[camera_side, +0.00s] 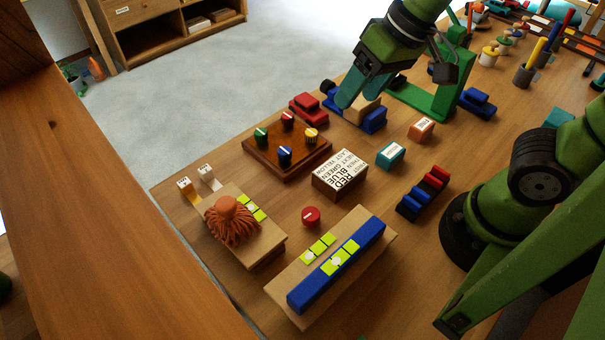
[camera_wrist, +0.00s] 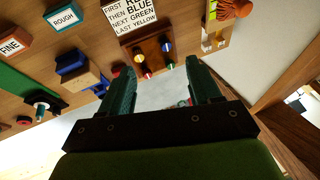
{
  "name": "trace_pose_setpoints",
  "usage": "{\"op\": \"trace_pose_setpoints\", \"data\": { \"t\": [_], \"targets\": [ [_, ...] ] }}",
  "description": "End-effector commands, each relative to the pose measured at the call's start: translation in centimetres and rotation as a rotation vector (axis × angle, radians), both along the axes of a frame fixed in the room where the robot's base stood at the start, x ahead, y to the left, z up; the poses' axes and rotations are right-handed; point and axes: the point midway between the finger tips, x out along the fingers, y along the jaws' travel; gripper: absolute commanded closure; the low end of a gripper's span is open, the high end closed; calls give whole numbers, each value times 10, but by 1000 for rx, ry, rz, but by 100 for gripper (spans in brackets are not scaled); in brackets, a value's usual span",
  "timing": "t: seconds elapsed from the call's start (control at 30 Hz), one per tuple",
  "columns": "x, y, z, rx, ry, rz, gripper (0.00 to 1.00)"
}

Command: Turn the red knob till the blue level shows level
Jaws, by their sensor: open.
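A red knob (camera_side: 311,216) with a pale mark stands on the table in the side view. Beside it, a blue level (camera_side: 360,246) lies along a wooden block (camera_side: 290,284). Its yellow-green window (camera_side: 341,258) shows a whitish bubble, toward the lower left end. A brown board (camera_side: 262,152) holds another red knob (camera_side: 288,118), with green, blue and yellow ones. My gripper (camera_side: 350,102) is open and empty above the far part of the table, near a blue toy truck. In the wrist view its two fingers (camera_wrist: 158,66) are spread apart; the level is not visible there.
A colour-order sign (camera_side: 340,175) stands between board and level. An orange shaggy figure (camera_side: 232,222) sits on a left-hand block. Blue and red steps (camera_side: 423,192), small labelled blocks (camera_side: 391,155) and a red car (camera_side: 309,107) stand around.

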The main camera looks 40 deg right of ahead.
Motion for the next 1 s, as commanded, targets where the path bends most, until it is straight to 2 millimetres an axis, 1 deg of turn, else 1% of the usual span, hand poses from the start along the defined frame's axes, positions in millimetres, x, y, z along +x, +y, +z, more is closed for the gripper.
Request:
{"op": "trace_pose_setpoints", "data": {
  "t": [0.03, 0.2, 0.4, 0.53, 0.6, 0.67, 0.7, 0.77, 0.87, 1.0],
  "targets": [
    [9, 17, -6, -32, 56, 75, 37],
    [29, 65, -25, -163, 225, 310, 37],
    [42, 124, -56, -349, 410, 579, 37],
    [45, 153, -69, -450, 505, 707, 37],
    [47, 162, -69, -484, 544, 751, 37],
    [51, 163, -63, -492, 560, 766, 37],
    [51, 163, -56, -490, 564, 775, 37],
    [49, 163, -51, -488, 579, 789, 37],
    [43, 161, -53, -483, 603, 809, 37],
    [38, 157, -68, -483, 603, 815, 37]
  ]
}}
